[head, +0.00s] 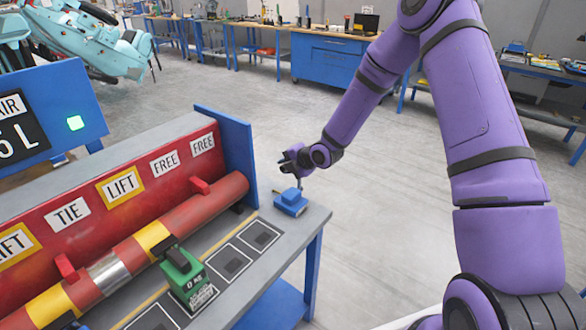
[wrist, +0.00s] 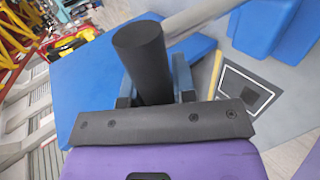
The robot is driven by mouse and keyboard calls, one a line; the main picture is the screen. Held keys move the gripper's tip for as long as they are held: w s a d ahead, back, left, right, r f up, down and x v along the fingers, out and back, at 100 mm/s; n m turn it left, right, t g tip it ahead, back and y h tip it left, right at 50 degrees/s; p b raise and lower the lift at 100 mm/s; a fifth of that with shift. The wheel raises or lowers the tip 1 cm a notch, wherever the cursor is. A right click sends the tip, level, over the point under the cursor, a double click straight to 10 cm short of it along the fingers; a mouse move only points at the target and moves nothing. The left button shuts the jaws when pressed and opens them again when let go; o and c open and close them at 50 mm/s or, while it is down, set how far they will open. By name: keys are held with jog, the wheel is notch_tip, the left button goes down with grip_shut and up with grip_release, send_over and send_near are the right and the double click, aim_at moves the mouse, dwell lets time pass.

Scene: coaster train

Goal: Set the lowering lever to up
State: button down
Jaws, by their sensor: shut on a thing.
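The lowering lever stands on a small blue base (head: 291,203) at the far right end of the grey bench. In the head view only a short piece of its rod shows above the base. My gripper (head: 297,160) is above the base, at the lever's top. In the wrist view the lever's dark round handle (wrist: 143,58) sits between my gripper's fingers (wrist: 156,92), which are shut on it. A grey rod (wrist: 205,17) runs from behind the handle to the upper right. Whether the lever counts as up or down cannot be told.
The grey bench (head: 318,215) holds a green block (head: 184,275) on one of several dark framed pads. Behind it lies a red and yellow pipe (head: 195,208) under labels such as TIE and LIFT. A blue end panel (head: 232,150) stands left of the lever. Open floor lies right.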

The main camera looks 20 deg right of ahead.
jog(key=shift+g+h, duration=0.4)
jog(key=shift+g, duration=0.2)
jog(key=shift+w+a+f, duration=0.25)
jog(key=shift+w+a, duration=0.2)
jog(key=shift+w, duration=0.15)
jog(key=shift+w+a+f, duration=0.3)
jog(key=shift+w+a, duration=0.1)
jog(key=shift+w, duration=0.15)
jog(key=shift+w+a+f, duration=0.25)
jog(key=shift+w+a, duration=0.2)
jog(key=shift+w, duration=0.15)
jog(key=shift+f, duration=0.2)
jog(key=c, duration=0.9)
grip_release()
jog(key=shift+c, duration=0.2)
jog(key=shift+r, duration=0.1)
